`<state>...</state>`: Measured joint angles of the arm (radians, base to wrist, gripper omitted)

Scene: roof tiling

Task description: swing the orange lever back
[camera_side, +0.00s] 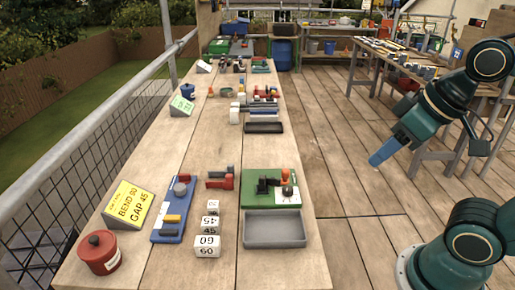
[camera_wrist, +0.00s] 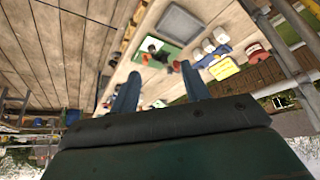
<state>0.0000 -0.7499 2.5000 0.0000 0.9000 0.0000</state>
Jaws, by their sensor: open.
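The orange lever (camera_side: 285,174) stands up from a black fixture (camera_side: 266,185) on a green board (camera_side: 257,202) on the long wooden bench. In the wrist view a small orange spot, which looks like the lever (camera_wrist: 146,59), sits at the lower left of the green board (camera_wrist: 170,53). My gripper (camera_side: 375,162) is in the air to the right of the bench, well apart from the lever. Its two blue fingers (camera_wrist: 159,74) are spread with nothing between them.
A grey tray (camera_side: 274,230) lies in front of the green board. Red blocks (camera_side: 220,181), numbered white blocks (camera_side: 208,243), a blue board (camera_side: 172,228), a yellow sign (camera_side: 129,206) and a red pot (camera_side: 99,252) stand to its left. The deck between bench and arm is clear.

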